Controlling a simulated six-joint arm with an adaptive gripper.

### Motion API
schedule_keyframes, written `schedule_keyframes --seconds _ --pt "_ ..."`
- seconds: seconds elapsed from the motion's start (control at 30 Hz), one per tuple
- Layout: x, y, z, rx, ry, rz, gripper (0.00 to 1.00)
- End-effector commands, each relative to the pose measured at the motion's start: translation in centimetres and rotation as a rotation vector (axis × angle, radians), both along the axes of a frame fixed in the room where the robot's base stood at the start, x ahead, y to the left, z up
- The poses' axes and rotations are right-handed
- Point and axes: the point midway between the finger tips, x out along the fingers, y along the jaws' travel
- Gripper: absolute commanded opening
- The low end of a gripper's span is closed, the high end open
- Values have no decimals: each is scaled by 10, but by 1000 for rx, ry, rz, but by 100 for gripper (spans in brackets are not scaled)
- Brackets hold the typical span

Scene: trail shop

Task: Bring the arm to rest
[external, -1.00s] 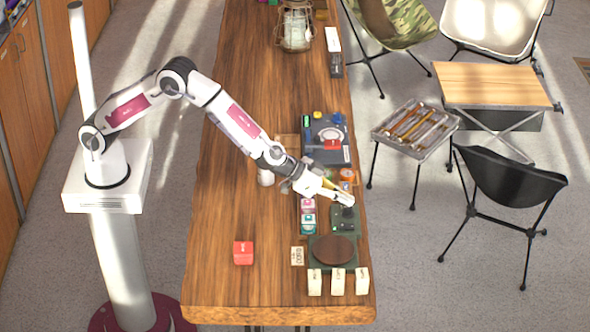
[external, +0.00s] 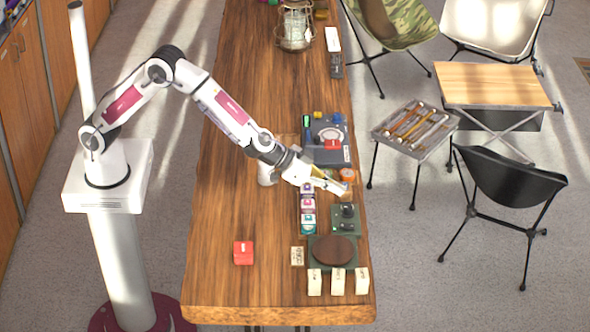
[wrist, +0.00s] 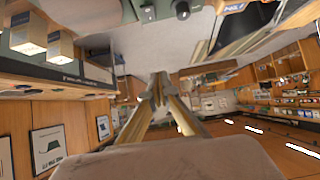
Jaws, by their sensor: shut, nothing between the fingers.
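My gripper (external: 335,186) is in the air above the right side of the long wooden table (external: 225,255), past the far end of the row of small coloured boxes (external: 308,212). Its fingers are closed together with nothing between them. In the wrist view the two fingers (wrist: 158,92) meet at their tips, pointing out over the shop. My arm is bent high at the elbow and reaches across the table from the left.
Below the gripper are a green panel with black knobs (external: 346,219) and a round brown disc (external: 333,249). Several white boxes (external: 338,282) line the near edge. A red block (external: 243,253) stands left. A lantern (external: 295,27) stands far back. The table's left middle is clear.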

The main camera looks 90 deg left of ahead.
Motion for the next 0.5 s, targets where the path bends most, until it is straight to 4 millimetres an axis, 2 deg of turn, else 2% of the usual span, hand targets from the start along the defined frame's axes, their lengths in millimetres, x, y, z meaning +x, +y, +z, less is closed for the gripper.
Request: schedule_keyframes --seconds 0.33,0.5 --pt "0 -1 -1 -21 2 12 0" --pt "-5 -16 -7 -106 32 2 0"
